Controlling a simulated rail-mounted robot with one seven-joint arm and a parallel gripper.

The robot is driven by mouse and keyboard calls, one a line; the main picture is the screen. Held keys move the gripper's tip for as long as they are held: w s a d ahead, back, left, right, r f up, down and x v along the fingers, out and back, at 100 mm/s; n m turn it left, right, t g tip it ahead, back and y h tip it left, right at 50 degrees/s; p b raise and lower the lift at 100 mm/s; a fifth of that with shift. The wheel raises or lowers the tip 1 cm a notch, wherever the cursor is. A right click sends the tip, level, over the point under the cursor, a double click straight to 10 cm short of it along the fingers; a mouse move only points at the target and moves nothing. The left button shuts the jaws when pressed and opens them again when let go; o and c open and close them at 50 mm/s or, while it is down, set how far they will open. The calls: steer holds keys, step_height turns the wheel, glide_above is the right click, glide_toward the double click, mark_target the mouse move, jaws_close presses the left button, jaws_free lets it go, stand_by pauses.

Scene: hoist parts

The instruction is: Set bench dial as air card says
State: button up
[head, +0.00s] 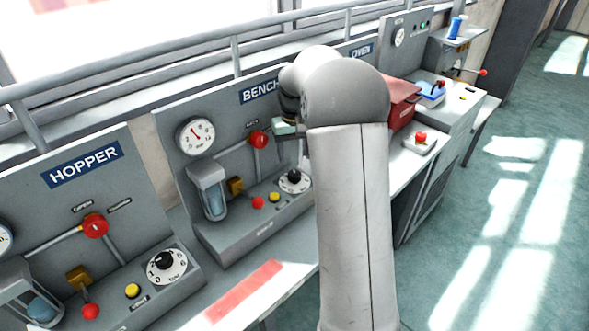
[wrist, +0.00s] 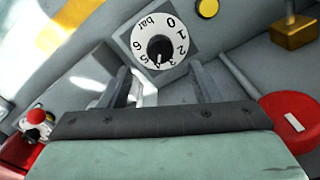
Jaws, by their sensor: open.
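The bench dial (head: 294,181), a black knob on a white round scale, sits on the sloped base of the BENCH panel (head: 225,150). In the wrist view the dial (wrist: 160,45) reads 0 to 6 bar, upside down. Its white mark points to the lower side there, around 4; I cannot read it exactly. My gripper (wrist: 165,85) is open and empty, its fingers apart just short of the dial in that view. In the head view my gripper (head: 287,130) is above the dial, partly hidden by my arm. I cannot make out an air card.
The BENCH panel also has a gauge (head: 195,137), a red lever knob (head: 258,139), a glass filter bowl (head: 212,195) and a yellow button (head: 274,197). The HOPPER panel (head: 90,190) stands at left with a similar dial (head: 166,266). A red box (head: 402,100) is at right.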

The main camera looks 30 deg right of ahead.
mark_target(295, 174)
step_height(295, 174, down, 7)
steer(key=shift+r, duration=0.2)
steer(key=c, duration=1)
